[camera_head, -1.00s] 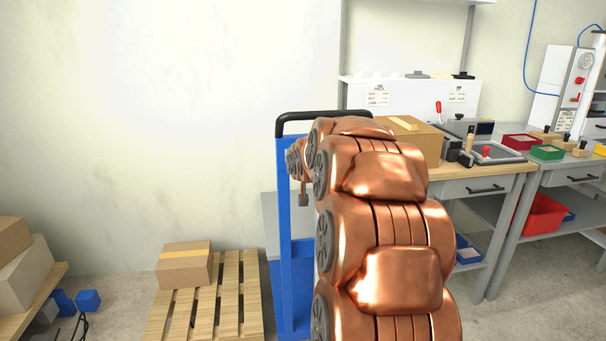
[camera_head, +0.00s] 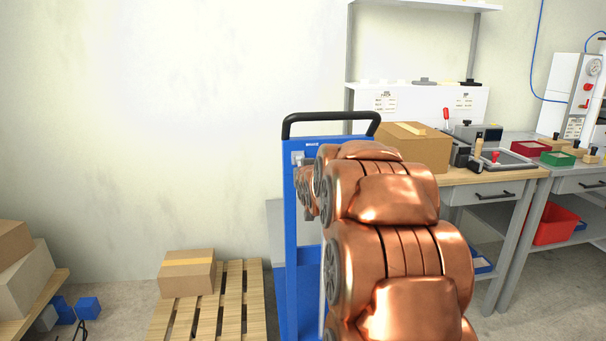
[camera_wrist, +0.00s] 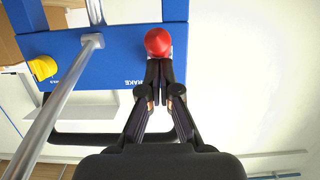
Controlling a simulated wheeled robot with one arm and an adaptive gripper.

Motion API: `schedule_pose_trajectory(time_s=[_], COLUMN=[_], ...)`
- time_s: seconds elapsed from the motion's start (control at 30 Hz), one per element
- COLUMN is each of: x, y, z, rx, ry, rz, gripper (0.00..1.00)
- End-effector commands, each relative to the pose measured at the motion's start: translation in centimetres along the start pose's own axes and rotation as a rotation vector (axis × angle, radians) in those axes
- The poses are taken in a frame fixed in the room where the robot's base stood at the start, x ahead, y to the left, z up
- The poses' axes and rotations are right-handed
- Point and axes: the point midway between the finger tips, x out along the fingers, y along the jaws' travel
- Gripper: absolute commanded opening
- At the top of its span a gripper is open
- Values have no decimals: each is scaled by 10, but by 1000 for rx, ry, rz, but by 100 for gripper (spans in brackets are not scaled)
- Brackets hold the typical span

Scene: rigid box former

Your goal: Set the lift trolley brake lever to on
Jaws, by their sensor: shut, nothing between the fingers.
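The blue lift trolley (camera_head: 289,225) stands left of my arm in the head view, with a black push handle (camera_head: 330,116) on top. Its top panel (camera_wrist: 115,65) fills the upper left of the wrist view and carries BRAKE lettering, partly hidden. A red knob (camera_wrist: 158,42) is at the panel's right and a yellow knob (camera_wrist: 43,67) at its left. A grey metal rod (camera_wrist: 60,110) runs from a mount on the panel toward the camera. My gripper (camera_wrist: 158,68) is shut and empty, its tips just below the red knob; whether they touch it, I cannot tell.
A pallet (camera_head: 245,295) with a cardboard box (camera_head: 187,272) stands left of the trolley. A workbench (camera_head: 500,180) with a larger box (camera_head: 414,148) and tools is at the right. The wall behind is bare.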

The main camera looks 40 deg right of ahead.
Motion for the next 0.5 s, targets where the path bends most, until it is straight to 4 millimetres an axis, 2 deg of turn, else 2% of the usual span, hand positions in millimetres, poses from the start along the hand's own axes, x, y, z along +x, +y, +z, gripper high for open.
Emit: schedule_pose_trajectory(time_s=[0.27,0.47,0.5], x=[-6,-26,-30], y=[-1,-5,-4], z=[-8,-35,-33], rx=[0,-1,-1], ry=[2,6,3], rz=[-1,-4,-3], gripper=[0,0,0])
